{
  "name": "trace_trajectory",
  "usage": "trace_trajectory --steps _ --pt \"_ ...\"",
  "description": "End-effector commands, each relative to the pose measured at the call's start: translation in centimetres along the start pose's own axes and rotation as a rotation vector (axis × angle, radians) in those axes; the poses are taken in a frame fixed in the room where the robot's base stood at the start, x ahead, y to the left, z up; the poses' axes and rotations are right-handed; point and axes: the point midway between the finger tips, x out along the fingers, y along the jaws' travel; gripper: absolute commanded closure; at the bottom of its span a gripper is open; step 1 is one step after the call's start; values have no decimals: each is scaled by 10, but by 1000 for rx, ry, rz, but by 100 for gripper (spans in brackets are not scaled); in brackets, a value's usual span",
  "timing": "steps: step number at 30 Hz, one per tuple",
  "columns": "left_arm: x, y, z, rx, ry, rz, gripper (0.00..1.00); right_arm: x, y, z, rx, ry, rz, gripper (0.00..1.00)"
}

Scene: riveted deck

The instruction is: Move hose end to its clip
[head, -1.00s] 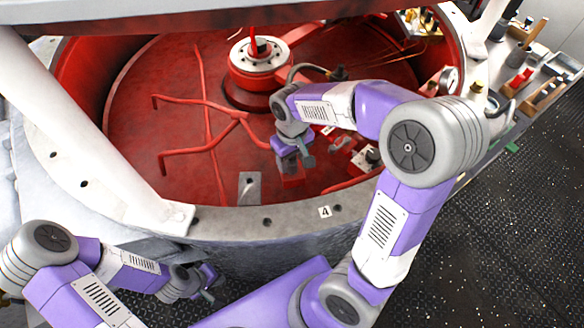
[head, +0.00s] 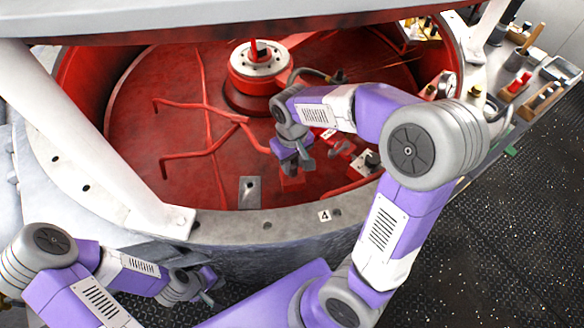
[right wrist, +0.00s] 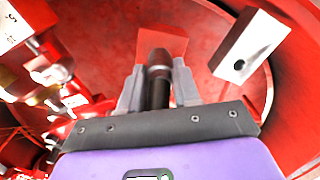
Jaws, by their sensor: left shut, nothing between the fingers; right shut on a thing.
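My right gripper (head: 294,167) is inside the red round well, low near its front wall. In the right wrist view its grey fingers (right wrist: 158,92) are shut on the dark hose end (right wrist: 158,70), which has a brownish rounded tip. The tip overlaps a red block (right wrist: 172,42), which also shows just below the fingers in the head view (head: 292,183). I cannot tell whether the tip touches it, or whether the block is the clip. My left gripper (head: 210,285) is shut and empty outside the well, at the lower left.
A grey plate with a hole (head: 249,192) stands at the well's front edge, beside my right gripper. Red pipes (head: 205,120) cross the floor to the left. A round hub (head: 258,68) stands behind. Valves and a gauge (head: 446,84) line the right. A white strut (head: 85,130) crosses at left.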

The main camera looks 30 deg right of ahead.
Motion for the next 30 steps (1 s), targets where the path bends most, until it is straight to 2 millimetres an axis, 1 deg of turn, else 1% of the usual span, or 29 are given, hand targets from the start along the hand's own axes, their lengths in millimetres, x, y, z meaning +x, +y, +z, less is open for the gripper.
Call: trace_trajectory --steps 1,30 --pt "-3 1 0 0 0 0 100 -4 0 0 0 1 0 100" --pt "-33 12 2 0 0 0 100 -38 0 0 1 0 0 100"
